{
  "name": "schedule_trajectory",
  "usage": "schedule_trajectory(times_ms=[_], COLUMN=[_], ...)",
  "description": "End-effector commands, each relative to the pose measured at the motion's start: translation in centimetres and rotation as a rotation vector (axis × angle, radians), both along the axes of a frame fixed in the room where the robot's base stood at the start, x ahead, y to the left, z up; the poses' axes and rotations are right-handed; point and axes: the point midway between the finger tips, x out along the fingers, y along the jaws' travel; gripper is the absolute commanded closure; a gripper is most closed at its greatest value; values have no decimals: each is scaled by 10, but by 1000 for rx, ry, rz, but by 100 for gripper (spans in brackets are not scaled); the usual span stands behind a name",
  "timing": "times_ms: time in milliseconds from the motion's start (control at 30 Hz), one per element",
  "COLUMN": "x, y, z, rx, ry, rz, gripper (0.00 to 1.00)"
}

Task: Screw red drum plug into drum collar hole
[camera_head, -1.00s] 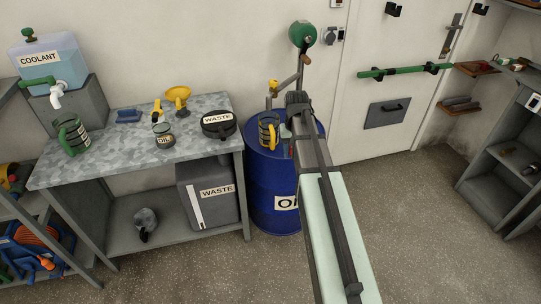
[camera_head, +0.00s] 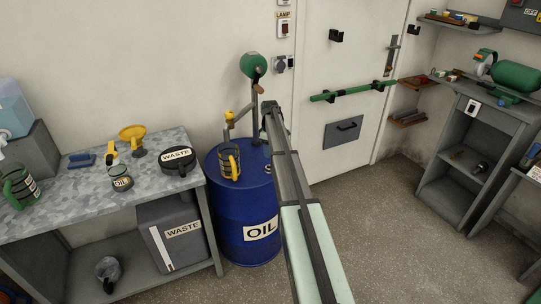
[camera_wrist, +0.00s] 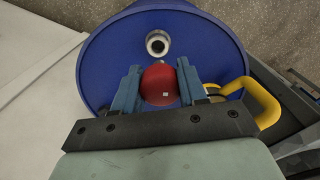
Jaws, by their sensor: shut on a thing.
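My gripper (camera_wrist: 158,82) is shut on the red drum plug (camera_wrist: 159,85), which shows as a rounded red shape between two blue-grey fingers in the wrist view. Beyond the fingers is the top of the blue oil drum (camera_wrist: 100,65). The drum collar hole (camera_wrist: 158,44), a pale metal ring with a dark centre, lies just ahead of the plug, apart from it in the picture. The height between plug and drum top is hard to tell. The head view shows the drum (camera_head: 225,215) standing upright, with my arm across its right side; the plug and collar cannot be made out there.
A jug with a yellow handle (camera_head: 230,160) stands on the drum; its handle (camera_wrist: 262,100) shows close to the gripper's right.

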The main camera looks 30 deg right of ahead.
Motion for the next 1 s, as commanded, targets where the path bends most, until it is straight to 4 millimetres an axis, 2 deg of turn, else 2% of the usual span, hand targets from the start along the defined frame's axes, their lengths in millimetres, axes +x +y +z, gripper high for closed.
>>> schedule_trajectory(times_ms=[200,433,633,1000], x=[6,8,7,7], y=[-2,-2,-2,-2], z=[0,0,0,0], rx=[0,0,0,0], ry=[1,0,0,0], rz=[296,520,602,611], gripper=[96,96,96,96])
